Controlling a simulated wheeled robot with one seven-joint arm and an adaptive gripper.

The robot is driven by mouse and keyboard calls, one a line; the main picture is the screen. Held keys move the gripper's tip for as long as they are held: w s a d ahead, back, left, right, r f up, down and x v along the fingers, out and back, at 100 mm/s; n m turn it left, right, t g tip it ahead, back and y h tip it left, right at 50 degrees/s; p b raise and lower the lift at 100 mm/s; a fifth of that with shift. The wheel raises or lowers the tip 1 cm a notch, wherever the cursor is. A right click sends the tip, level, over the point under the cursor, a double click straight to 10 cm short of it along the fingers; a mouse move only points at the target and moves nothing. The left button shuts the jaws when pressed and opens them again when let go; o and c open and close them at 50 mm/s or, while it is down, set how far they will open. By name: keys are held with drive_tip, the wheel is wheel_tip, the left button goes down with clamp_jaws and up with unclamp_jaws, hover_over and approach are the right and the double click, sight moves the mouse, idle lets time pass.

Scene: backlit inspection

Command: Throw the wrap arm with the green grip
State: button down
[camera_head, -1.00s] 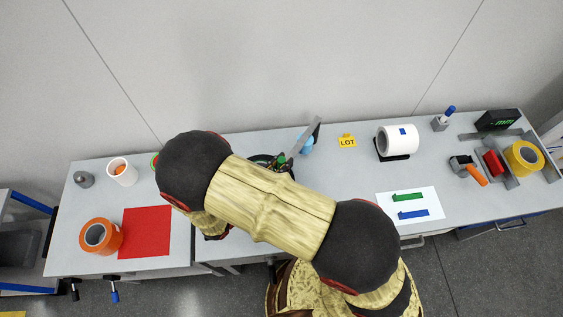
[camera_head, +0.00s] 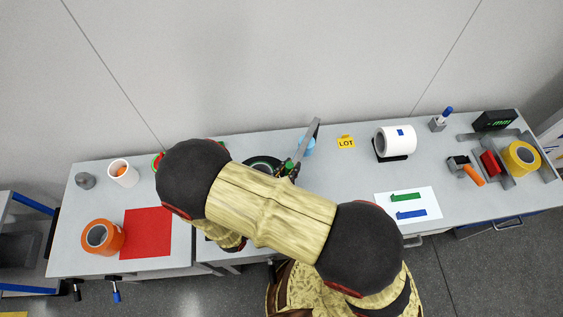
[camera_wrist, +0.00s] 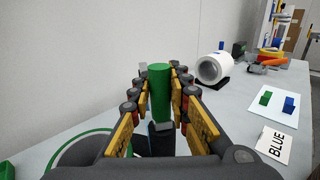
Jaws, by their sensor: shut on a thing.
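The wrap arm's green grip (camera_wrist: 159,88) stands upright in the wrist view, between the two yellow-and-black fingers of my gripper (camera_wrist: 160,78). The fingers are closed on it from both sides. In the head view, my own arm covers most of the gripper and much of the fixture. A grey bar (camera_head: 307,143) slants up and right from beside the green grip (camera_head: 289,165). A dark round part with a green rim (camera_head: 263,162) shows just left of it. The lower part of the wrap arm is hidden.
A light-blue object (camera_head: 307,147) sits behind the grey bar. A yellow LOT tag (camera_head: 346,142) and white roll (camera_head: 395,140) stand to the right. A white card with green and blue strips (camera_head: 407,204) lies nearer the front. A red mat (camera_head: 146,232) lies left.

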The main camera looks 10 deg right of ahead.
drive_tip(key=shift+s+d, duration=0.55)
drive_tip(key=shift+d, duration=0.35)
drive_tip(key=c, duration=1.7)
unclamp_jaws()
drive_tip(key=v, duration=1.2)
drive_tip(key=shift+a, duration=0.1)
drive_tip(key=shift+c, duration=0.2)
